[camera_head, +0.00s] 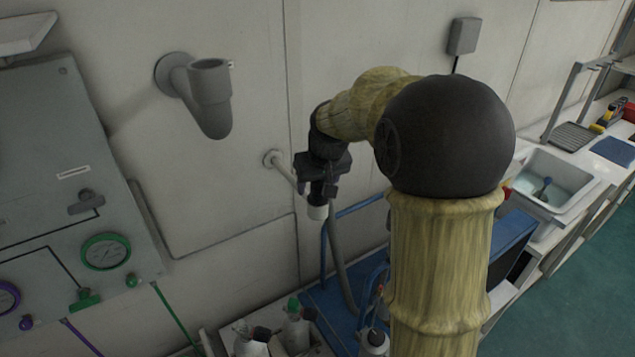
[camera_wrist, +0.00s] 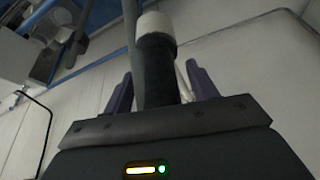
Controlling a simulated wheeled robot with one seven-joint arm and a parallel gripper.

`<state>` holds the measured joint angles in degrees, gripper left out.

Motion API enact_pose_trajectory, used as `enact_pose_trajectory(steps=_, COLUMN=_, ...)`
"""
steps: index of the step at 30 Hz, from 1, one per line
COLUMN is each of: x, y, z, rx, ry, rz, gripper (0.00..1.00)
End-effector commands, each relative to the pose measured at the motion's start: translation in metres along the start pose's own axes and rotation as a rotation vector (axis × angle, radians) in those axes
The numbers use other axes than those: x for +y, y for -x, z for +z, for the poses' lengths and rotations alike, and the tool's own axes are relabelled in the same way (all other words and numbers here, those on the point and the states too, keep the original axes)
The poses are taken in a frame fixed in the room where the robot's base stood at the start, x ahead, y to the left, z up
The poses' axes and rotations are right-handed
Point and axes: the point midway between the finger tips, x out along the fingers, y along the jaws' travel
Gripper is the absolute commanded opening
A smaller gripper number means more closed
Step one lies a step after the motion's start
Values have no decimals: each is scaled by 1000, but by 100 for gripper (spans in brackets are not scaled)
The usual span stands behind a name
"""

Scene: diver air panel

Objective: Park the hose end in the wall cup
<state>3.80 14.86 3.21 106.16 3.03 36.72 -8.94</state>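The hose end, a black cylinder with a white tip, shows below my gripper (camera_head: 320,168) in the head view (camera_head: 317,210), tip down. In the wrist view the hose end (camera_wrist: 158,60) stands between the two fingers (camera_wrist: 160,88). A light gap shows between it and the right finger, and the grey hose lies along its left side. My gripper looks open around it; contact is hidden. The grey hose (camera_head: 339,262) hangs down behind. The wall cup (camera_head: 209,82), a grey angled tube with an open top, is on the wall, up and left of my gripper, and looks empty.
A thin wall peg (camera_head: 272,158) reaches out just left of my gripper. A grey gauge panel (camera_head: 60,165) stands at the left, below and beside the cup. Bottles (camera_head: 296,325) and a blue frame (camera_head: 352,209) stand below.

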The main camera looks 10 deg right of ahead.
Motion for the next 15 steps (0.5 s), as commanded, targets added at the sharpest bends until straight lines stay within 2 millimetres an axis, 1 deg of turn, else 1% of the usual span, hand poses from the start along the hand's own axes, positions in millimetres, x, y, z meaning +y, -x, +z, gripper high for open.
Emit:
enact_pose_trajectory(steps=8, x=0, y=3, z=0, rx=1, ry=0, rz=0, gripper=58)
enact_pose_trajectory(steps=11, x=0, y=12, z=0, rx=2, ry=0, rz=1, gripper=58)
enact_pose_trajectory(steps=15, x=0, y=34, z=0, rx=5, ry=0, rz=1, gripper=58)
